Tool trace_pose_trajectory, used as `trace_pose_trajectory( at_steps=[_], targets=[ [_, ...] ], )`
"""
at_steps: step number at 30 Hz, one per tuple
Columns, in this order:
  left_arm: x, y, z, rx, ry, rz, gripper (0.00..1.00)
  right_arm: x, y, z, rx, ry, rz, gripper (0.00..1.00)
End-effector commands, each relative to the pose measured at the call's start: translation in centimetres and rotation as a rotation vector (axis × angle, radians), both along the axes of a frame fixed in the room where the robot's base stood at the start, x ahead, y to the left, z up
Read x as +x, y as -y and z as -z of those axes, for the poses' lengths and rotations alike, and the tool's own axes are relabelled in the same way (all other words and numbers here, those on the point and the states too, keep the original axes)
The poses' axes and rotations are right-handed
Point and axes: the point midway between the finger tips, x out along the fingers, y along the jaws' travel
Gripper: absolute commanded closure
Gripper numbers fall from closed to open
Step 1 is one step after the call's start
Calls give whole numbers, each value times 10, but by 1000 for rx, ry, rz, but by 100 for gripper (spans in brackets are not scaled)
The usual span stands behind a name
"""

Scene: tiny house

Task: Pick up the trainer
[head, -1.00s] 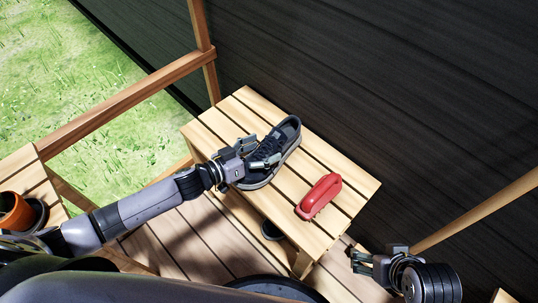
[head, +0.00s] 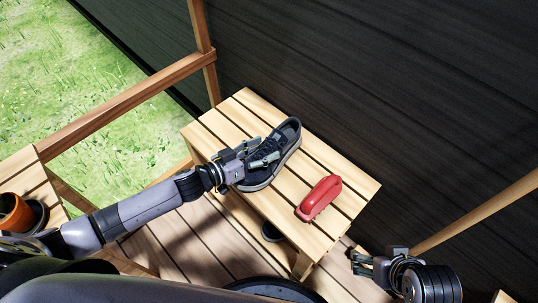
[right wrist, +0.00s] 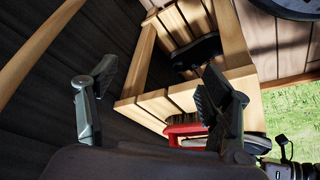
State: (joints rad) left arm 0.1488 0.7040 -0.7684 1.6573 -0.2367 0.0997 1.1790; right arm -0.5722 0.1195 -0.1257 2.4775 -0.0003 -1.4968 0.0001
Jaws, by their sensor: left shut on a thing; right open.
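The trainer (head: 287,137), dark navy with a pale sole, lies on the slatted wooden bench (head: 232,113). My left gripper (head: 259,154) is at the trainer's side and shut on it, near the laces. The gripper and its fingers hide part of the shoe's near side. I cannot tell a gap between the sole and the bench. My right gripper (head: 357,262) is open and empty, off the bench's right end, low in the head view. Its two spread fingers (right wrist: 155,100) also show in the right wrist view.
A red brush (head: 320,196) lies on the bench to the right of the trainer; it also shows in the right wrist view (right wrist: 185,132). A dark wall (head: 380,90) stands behind the bench. An orange pot (head: 14,212) stands far left. A dark object (head: 271,231) sits below the bench.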

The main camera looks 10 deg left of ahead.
Motion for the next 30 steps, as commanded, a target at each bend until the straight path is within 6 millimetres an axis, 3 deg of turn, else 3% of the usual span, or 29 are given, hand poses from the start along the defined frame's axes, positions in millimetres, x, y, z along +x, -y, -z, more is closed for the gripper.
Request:
trace_pose_trajectory(
  at_steps=[5, 17, 22, 25, 26, 30],
  targets=[
    [0, 1, -1, -3, 2, 3, 82, 0, 0, 0, 0, -1, 0, 27],
    [0, 1, -12, -2, 3, 2, 83, -4, 1, -4, -4, -21, 1, 27],
    [1, 0, -39, -1, 5, 2, 83, -23, 6, -10, -18, -100, 8, 27],
    [1, 0, -65, -1, 6, 3, 83, -21, 5, -21, -17, -92, 7, 27],
    [0, 1, -71, -1, 6, 4, 83, -20, 5, -20, -17, -94, 7, 27],
    [0, 0, -96, -1, 6, 3, 83, -10, 3, 20, -19, -116, 4, 27]
  ],
)
